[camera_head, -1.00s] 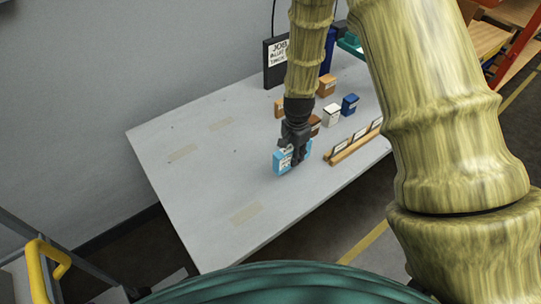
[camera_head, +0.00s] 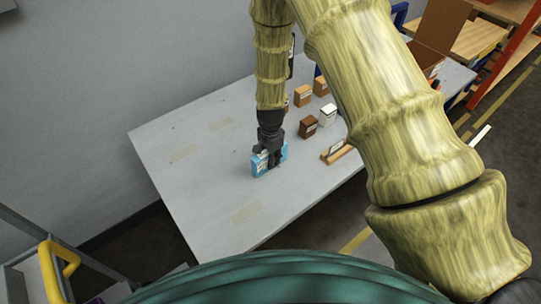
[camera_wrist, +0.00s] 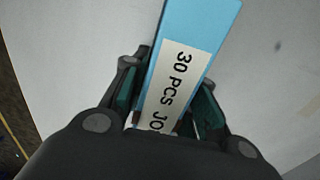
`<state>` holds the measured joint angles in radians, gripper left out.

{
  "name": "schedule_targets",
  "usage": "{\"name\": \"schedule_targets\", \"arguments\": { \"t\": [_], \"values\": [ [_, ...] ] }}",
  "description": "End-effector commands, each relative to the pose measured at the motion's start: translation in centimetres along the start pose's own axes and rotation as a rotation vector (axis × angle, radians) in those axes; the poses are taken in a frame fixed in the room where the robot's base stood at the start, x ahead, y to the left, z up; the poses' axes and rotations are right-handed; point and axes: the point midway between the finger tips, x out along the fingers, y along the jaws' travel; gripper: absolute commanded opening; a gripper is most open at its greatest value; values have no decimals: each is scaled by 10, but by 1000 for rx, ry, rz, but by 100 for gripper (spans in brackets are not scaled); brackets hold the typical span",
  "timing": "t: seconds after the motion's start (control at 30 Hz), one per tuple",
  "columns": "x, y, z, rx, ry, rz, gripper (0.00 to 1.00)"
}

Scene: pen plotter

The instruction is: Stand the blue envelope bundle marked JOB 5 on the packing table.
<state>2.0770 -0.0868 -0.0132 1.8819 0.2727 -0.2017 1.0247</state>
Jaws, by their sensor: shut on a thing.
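The blue envelope bundle (camera_head: 259,168) is light blue with a white label and is between the fingers of my gripper (camera_head: 268,158) over the table (camera_head: 207,177). In the wrist view the bundle (camera_wrist: 200,28) stretches away from my gripper (camera_wrist: 165,110), with a finger on each side. Its label reads "30 PCS JO", and the rest is hidden by the gripper. My gripper is shut on the bundle. The bundle looks upright and at or close to the tabletop; whether its bottom touches cannot be told.
Several small boxes stand to the right, among them a brown box (camera_head: 308,127), a white box (camera_head: 327,115) and an orange box (camera_head: 321,86). A wooden rack (camera_head: 340,153) with a card lies near the right edge. The table's left half is clear, with tape strips (camera_head: 246,212).

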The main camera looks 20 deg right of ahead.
Motion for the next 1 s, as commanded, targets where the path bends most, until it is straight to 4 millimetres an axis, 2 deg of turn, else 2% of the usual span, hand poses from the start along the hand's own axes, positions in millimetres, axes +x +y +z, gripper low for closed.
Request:
{"name": "schedule_targets", "arguments": {
  "t": [0.47, 0.5, 0.6, 1.0],
  "values": [
    [6, 0, 0, 0, 0, 0, 1],
    [5, 0, 0, 0, 0, 0, 35],
    [5, 0, 0, 0, 0, 0, 50],
    [0, 0, 0, 0, 1, -1, 50]
  ]
}}
